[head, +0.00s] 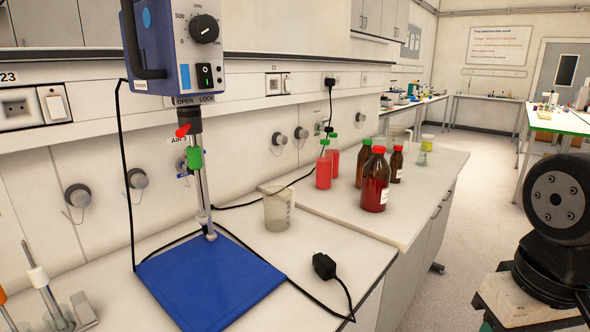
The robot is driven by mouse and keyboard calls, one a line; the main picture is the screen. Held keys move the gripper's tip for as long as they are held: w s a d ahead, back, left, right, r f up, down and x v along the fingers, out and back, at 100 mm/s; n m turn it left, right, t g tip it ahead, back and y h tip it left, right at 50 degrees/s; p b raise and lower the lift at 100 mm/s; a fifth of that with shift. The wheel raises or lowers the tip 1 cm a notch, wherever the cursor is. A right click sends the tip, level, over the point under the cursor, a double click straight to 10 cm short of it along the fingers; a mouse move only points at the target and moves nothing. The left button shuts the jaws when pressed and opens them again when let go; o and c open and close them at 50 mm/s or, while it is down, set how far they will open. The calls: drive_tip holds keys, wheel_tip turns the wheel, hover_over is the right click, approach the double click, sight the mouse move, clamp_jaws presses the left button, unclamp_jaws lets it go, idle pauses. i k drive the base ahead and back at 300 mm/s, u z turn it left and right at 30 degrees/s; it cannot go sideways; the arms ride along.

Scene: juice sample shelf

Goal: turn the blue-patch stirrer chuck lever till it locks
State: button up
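The overhead stirrer (172,45) stands at the left, with a blue patch (147,17) on its housing, a black speed dial and a black power switch. Under it is the dark chuck (188,115), below a label reading OPEN on the left and LOCK on the right. A red lever (183,130) sticks out from the chuck to the left, on the OPEN side. A metal shaft (203,190) with a green piece (194,158) hangs below, above the blue base plate (210,280). My gripper is not in view; only a black joint of my arm shows at the right edge.
A glass beaker (278,210) stands right of the shaft. Red-capped brown bottles (375,182) and green-capped bottles (324,168) stand further back. A black plug with cable (324,266) lies on the front bench. A rack with rods (60,318) stands at lower left.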

sight(189, 119)
drive_tip(key=u, duration=1.05)
